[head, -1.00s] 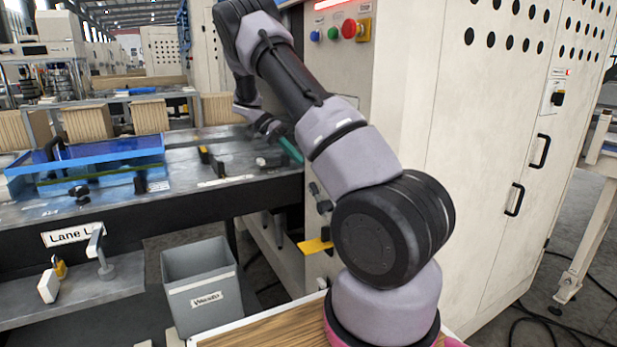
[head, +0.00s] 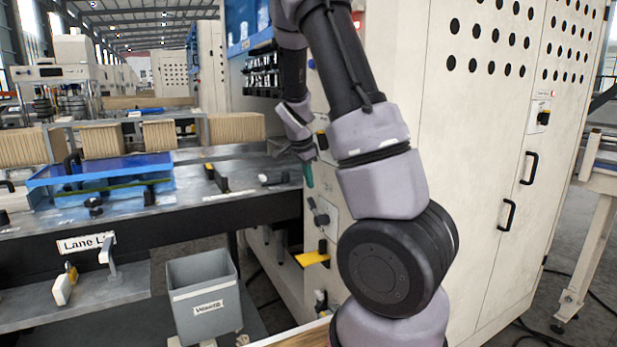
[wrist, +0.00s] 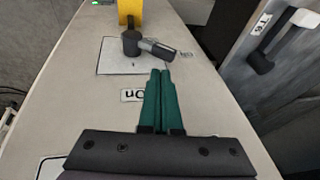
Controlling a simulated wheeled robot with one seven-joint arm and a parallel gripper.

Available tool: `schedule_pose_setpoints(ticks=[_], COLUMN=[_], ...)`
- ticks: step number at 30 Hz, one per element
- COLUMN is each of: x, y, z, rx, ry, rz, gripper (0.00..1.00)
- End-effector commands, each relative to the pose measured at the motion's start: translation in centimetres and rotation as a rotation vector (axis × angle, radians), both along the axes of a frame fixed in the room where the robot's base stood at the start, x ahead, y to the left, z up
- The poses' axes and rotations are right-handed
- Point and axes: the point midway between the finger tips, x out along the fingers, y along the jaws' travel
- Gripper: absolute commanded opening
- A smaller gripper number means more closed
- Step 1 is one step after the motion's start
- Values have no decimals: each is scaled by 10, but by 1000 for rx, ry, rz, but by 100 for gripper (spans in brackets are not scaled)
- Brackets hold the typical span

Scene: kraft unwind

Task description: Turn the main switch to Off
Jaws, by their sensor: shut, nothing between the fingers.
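A lever switch with a dark round pivot and grey handle sits on a pale plate on the cabinet side. It shows in the head view (head: 318,212) and at the top centre of the wrist view (wrist: 150,46). Its handle points right and slightly down in the wrist view. In the head view, my gripper (head: 309,183) is just above the lever; contact is unclear.
A yellow handle (head: 312,258) sticks out below the lever. The bench (head: 250,205) runs close on the left, with a black-and-white handle (wrist: 275,45) at its edge. A grey bin (head: 205,295) stands below. Another black switch (head: 543,118) is on the cabinet's right face.

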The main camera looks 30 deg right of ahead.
Motion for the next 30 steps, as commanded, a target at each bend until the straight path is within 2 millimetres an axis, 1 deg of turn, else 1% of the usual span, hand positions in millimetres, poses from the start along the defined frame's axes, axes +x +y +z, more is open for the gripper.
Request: schedule_pose_setpoints(ticks=[1,3,6,10,15,25,30], x=[1,4,8,12,13,14,17], y=[-5,-8,-12,-16,-17,-17,-17], z=[-10,-22,-36,-48,-54,-54,-55], rx=[-1,-2,-1,-1,0,-1,-3], ry=[4,5,3,3,1,3,35], rz=[-4,-2,-2,0,1,1,0], gripper=[0,0,0,0,0,0,0])
